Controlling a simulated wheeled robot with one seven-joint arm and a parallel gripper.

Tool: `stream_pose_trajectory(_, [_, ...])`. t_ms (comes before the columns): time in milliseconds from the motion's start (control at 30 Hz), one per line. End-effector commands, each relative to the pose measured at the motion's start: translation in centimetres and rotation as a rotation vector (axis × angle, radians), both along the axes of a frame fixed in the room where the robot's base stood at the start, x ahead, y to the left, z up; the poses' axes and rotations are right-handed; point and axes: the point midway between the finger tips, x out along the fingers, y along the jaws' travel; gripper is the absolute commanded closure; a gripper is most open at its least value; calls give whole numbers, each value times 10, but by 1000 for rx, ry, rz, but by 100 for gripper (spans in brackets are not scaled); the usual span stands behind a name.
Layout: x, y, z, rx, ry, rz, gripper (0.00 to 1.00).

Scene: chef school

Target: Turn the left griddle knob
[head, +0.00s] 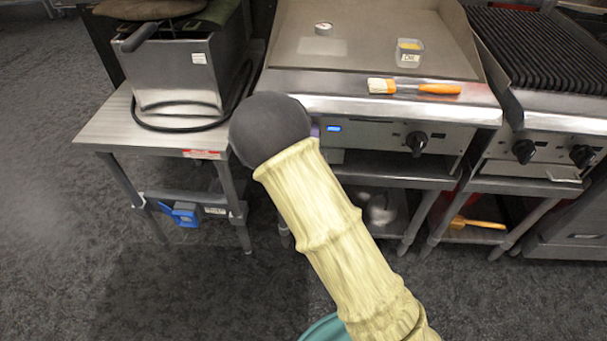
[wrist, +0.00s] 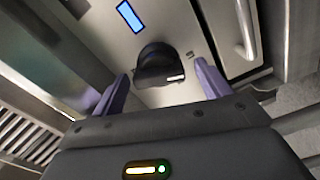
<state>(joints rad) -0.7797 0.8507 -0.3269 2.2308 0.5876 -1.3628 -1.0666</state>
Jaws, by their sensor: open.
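The griddle (head: 372,52) stands at the top middle of the head view, with a control panel along its front. A black knob (wrist: 158,65) shows in the wrist view, in line with the gap between my fingers; I cannot tell whether they touch it. My gripper (wrist: 161,72) is open, its purple fingers on either side of the knob. In the head view only a sliver of purple finger (head: 315,131) shows, beside the dark wrist, which hides the panel's left part. Another griddle knob (head: 416,142) is clear to the right.
A lit blue display (head: 334,129) is right of my wrist and also shows in the wrist view (wrist: 130,17). A brush (head: 425,88) and a small container (head: 409,52) rest on the griddle. A grill (head: 540,50) adjoins at right; a steel side table (head: 112,128) stands at left.

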Motion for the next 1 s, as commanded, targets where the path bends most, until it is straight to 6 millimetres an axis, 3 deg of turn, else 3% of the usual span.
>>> stream_pose_trajectory(600, [-124, 6, 0, -3, 3, 5, 24])
stream_pose_trajectory(1000, [-148, 6, 3, -2, 3, 3, 24])
